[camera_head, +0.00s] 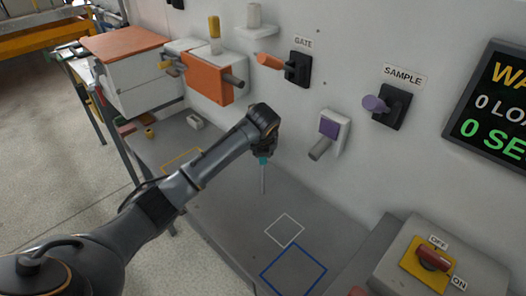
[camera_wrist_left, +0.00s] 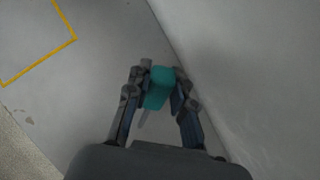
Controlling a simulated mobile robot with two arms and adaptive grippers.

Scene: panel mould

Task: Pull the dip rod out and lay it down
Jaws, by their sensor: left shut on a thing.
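The dip rod has a teal handle and a thin pale grey shaft (camera_head: 263,178). My left gripper (camera_head: 264,152) is shut on the teal handle, which shows between its two fingers in the left wrist view (camera_wrist_left: 158,88). The rod hangs about upright below the gripper, in front of the wall and over the grey bench top (camera_head: 232,215). Whether its lower tip touches the bench I cannot tell. My right gripper is not in view.
The bench top carries a yellow outline (camera_head: 183,161), a white outline (camera_head: 298,229) and a blue outline (camera_head: 308,284), all bare where visible. An orange-fronted box (camera_head: 205,82), GATE lever (camera_head: 270,61), SAMPLE lever (camera_head: 375,103) and spout (camera_head: 321,149) jut from the wall. A switch box (camera_head: 410,266) stands at right.

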